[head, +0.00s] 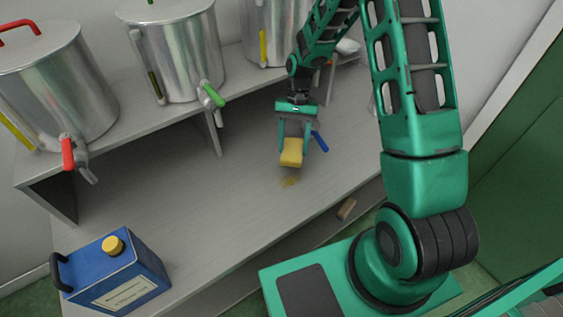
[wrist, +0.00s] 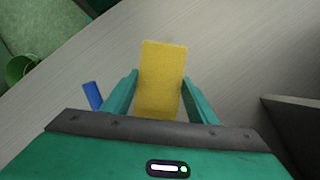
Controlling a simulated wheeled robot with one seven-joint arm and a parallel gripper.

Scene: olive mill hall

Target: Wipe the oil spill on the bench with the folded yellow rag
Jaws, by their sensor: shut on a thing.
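My gripper (head: 293,146) is shut on the folded yellow rag (head: 291,154). In the wrist view the rag (wrist: 162,75) stands between the two green fingers of the gripper (wrist: 161,92) and reaches out past their tips. The oil spill (head: 290,181) is a small yellowish-brown smear on the grey bench (head: 200,205), just in front of the rag in the head view. I cannot tell whether the rag touches the bench. The spill does not show in the wrist view, where the rag hides part of the bench.
A blue thing (head: 320,142) lies right beside my gripper. Steel cans with taps (head: 170,55) stand on a raised shelf behind. A blue canister (head: 115,275) stands at the front left. A small brown block (head: 346,209) is near the front edge. The bench's middle left is clear.

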